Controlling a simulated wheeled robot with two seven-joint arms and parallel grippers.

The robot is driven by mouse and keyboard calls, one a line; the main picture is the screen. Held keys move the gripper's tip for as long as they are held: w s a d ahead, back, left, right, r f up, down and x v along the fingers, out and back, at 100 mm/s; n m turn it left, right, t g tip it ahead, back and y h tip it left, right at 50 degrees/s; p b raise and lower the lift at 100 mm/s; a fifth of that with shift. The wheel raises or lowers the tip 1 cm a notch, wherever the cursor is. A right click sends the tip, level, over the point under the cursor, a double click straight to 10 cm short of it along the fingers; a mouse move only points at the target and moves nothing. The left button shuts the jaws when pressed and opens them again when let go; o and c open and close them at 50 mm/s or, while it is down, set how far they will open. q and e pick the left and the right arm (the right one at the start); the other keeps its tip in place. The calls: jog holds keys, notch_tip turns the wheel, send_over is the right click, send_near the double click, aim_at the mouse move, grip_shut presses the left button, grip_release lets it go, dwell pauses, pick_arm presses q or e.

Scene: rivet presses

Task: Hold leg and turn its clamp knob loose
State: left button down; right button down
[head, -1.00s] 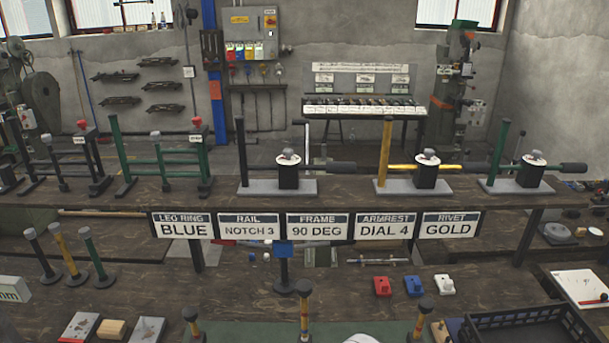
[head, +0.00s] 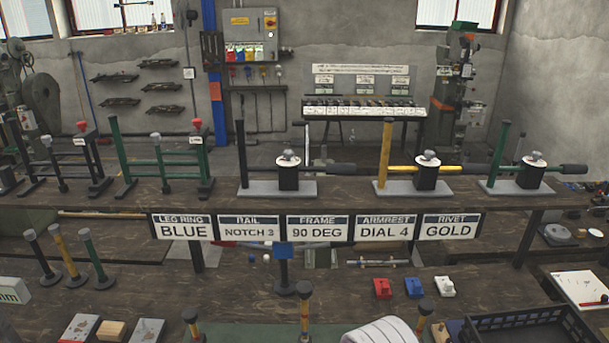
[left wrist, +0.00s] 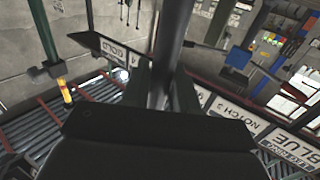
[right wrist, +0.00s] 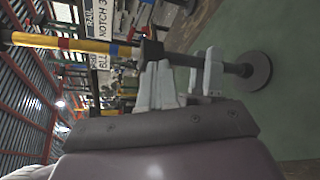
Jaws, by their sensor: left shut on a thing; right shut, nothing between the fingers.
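In the right wrist view a leg (right wrist: 85,45) lies across the picture, yellow with red and blue bands, a black collar and a dark lower tube ending in a round foot (right wrist: 260,84) on the green mat. My right gripper (right wrist: 160,72) is shut and empty beside the collar. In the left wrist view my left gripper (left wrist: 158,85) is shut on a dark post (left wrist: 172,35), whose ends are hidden. Which leg it belongs to is unclear.
In the head view several short posts (head: 304,305) stand along the front edge. Signs (head: 318,227) hang from a rear shelf bearing presses.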

jog(key=shift+a+r, duration=0.25)
jog(key=shift+r, duration=0.25)
dwell(0.4)
jog(key=shift+w+a+r, duration=0.1)
jog(key=shift+a+r, duration=0.3)
jog(key=shift+r, duration=0.2)
jog(key=shift+a+r, duration=0.15)
jog(key=shift+a, duration=0.05)
dwell(0.3)
jog(key=s, duration=0.6)
jog(key=shift+r, duration=0.25)
jog(key=shift+f, duration=0.1)
